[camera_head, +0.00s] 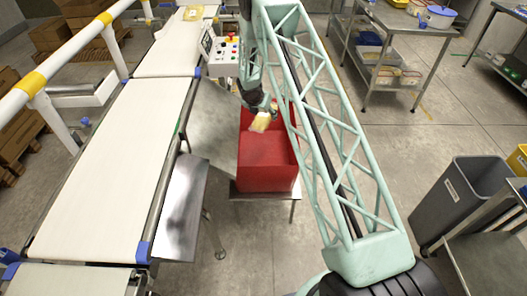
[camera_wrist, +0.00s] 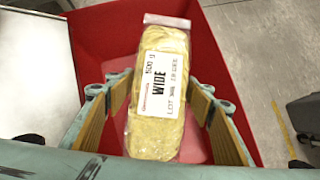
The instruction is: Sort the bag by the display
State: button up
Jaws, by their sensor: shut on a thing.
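A clear bag of yellow food (camera_wrist: 157,125) with a white label reading "WIDE" and "500 g" is between the two fingers of my gripper (camera_wrist: 150,90) in the wrist view. The gripper is shut on it. In the head view the bag (camera_head: 260,123) hangs from my gripper (camera_head: 262,110) over the open red bin (camera_head: 266,178). The red bin (camera_wrist: 213,45) also shows beneath the bag in the wrist view. The control panel (camera_head: 222,52) with buttons stands beside the belt; a display reading is too small to make out.
The white belt (camera_head: 115,165) runs along the left, with another bag (camera_head: 192,13) at its far end. A sloping metal plate (camera_head: 212,125) lies between belt and red bin. A grey bin (camera_head: 470,200) and a steel table (camera_head: 405,20) stand at the right.

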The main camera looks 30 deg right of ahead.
aim_at(261, 117)
jog(key=shift+f, duration=0.1)
jog(key=shift+f+b, duration=1.7)
jog(key=shift+f, duration=1.15)
jog(key=o, duration=1.3)
jog(key=shift+r, duration=0.1)
jog(key=shift+v, duration=5.95)
